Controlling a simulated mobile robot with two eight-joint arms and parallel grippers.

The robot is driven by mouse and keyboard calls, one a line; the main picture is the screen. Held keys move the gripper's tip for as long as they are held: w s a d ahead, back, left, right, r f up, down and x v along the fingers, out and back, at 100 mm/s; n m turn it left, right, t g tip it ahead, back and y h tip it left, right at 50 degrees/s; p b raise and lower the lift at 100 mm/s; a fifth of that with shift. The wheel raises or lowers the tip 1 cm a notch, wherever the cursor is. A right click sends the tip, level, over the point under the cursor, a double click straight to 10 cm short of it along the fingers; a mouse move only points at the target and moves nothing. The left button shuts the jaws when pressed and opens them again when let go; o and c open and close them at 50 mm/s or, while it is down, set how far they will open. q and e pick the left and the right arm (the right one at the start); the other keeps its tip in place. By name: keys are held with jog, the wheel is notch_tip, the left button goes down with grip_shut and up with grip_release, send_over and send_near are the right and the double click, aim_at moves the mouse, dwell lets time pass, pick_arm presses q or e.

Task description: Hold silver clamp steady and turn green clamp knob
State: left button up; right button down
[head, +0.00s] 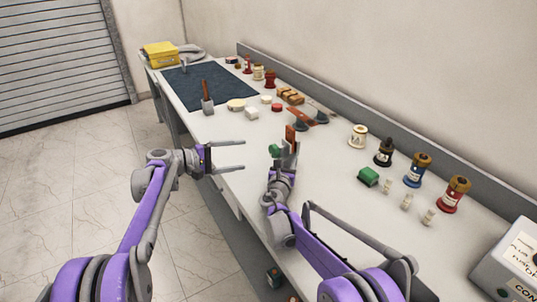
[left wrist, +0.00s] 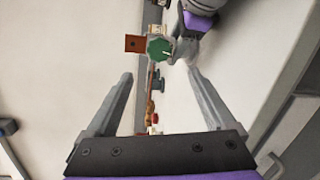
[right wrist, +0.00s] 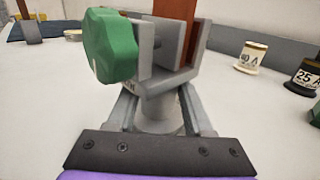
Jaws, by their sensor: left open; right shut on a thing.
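The silver clamp (right wrist: 163,78) is upright in my right gripper (right wrist: 160,105), which is shut around its round lower part. A green knob (right wrist: 108,45) sits on the clamp's left side in the right wrist view. A flat brown bar (right wrist: 193,35) stands in the clamp's jaw. In the head view the knob (head: 274,150) and bar (head: 290,133) are at the right gripper's tip. My left gripper (head: 243,156) is open and empty, left of the knob. In the left wrist view the knob (left wrist: 159,48) faces me, beyond and between the open fingertips (left wrist: 160,76), not touched.
Another silver clamp with a brown bar (head: 207,98) stands by the dark mat (head: 208,84). Labelled spools (head: 414,170), a green block (head: 368,176) and small pale bottles (head: 407,201) stand to the right. A grey box (head: 510,265) is at the near right. The table's front edge lies beneath my arms.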

aim_at(272, 152)
pick_arm(q)
jog(key=n, duration=0.4)
jog(key=s+f+n+t, duration=0.1)
jog(key=n, duration=0.3)
jog(key=s+n+t, duration=0.1)
jog(key=n, duration=0.3)
jog(key=shift+a+f, duration=0.2)
jog(key=shift+f, duration=0.1)
jog(key=n, duration=0.1)
jog(key=s+n, duration=0.1)
jog(key=n, duration=0.1)
jog(key=shift+a+f+n+t+h, duration=0.1)
jog(key=shift+f+n+t+h, duration=0.05)
jog(key=shift+n+t+h, duration=0.2)
jog(key=shift+w+n, duration=0.1)
jog(key=shift+n, duration=0.15)
jog(key=x, duration=1.2)
jog(key=shift+f, duration=0.1)
